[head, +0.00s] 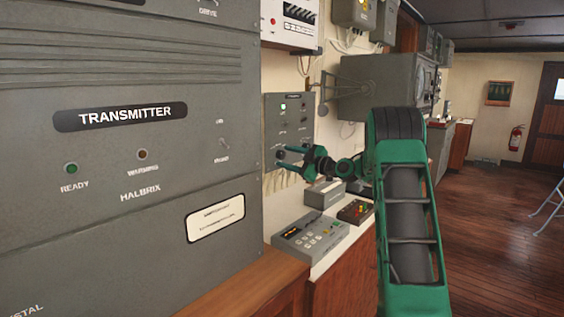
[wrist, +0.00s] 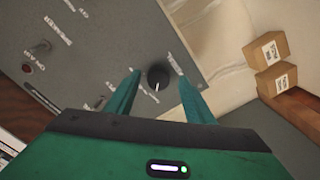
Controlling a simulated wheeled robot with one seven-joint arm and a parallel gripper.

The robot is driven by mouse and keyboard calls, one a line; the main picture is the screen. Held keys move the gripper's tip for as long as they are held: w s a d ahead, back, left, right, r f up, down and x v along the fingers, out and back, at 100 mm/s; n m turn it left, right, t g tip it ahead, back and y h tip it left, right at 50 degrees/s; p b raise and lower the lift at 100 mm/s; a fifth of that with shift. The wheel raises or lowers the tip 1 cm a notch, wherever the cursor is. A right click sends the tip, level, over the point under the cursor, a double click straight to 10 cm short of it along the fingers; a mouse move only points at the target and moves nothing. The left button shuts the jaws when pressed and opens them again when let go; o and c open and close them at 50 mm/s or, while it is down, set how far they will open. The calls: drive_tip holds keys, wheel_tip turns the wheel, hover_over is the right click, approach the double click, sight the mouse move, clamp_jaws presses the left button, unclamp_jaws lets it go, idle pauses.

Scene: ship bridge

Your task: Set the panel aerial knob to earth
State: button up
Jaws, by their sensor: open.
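In the wrist view the panel (wrist: 95,62) appears tilted. A round black knob (wrist: 158,77) with a white pointer line sits near its edge, the line pointing roughly down in that picture. Small white labels surround the knob; I cannot read them. My gripper (head: 281,160) is at the panel's lower part, fingers open. In the wrist view its two green fingers (wrist: 160,92) are on either side of the knob, with gaps visible. In the head view the gripper hides the knob.
The large transmitter cabinet (head: 130,150) fills the left. A keypad console (head: 312,238) and small boxes stand on the counter below my arm. A grey unit on a bracket (head: 375,88) is behind my arm. Open wooden floor (head: 490,220) lies to the right.

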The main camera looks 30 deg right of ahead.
drive_tip(key=v, duration=1)
drive_tip(key=shift+s, duration=0.15)
drive_tip(key=s+a+f+m+g+h, duration=0.4)
drive_tip(key=s+a+f+m+g, duration=0.35)
drive_tip(key=s+a, duration=0.45)
drive_tip(key=s+a+f+m+g, duration=0.1)
drive_tip(key=s+f+m+g, duration=0.1)
drive_tip(key=s, duration=1)
drive_tip(key=s+a+f+m+g+h, duration=0.1)
drive_tip(key=s+m, duration=0.5)
drive_tip(key=s, duration=0.7)
drive_tip(key=s+a+f+m+g+h, duration=0.1)
drive_tip(key=s+a+f+m+g, duration=0.2)
drive_tip(key=s, duration=0.9)
drive_tip(key=f+m+g, duration=0.1)
drive_tip(key=g, duration=0.2)
drive_tip(key=shift+s+f, duration=0.15)
drive_tip(key=shift+f, duration=0.2)
drive_tip(key=shift+g, duration=0.25)
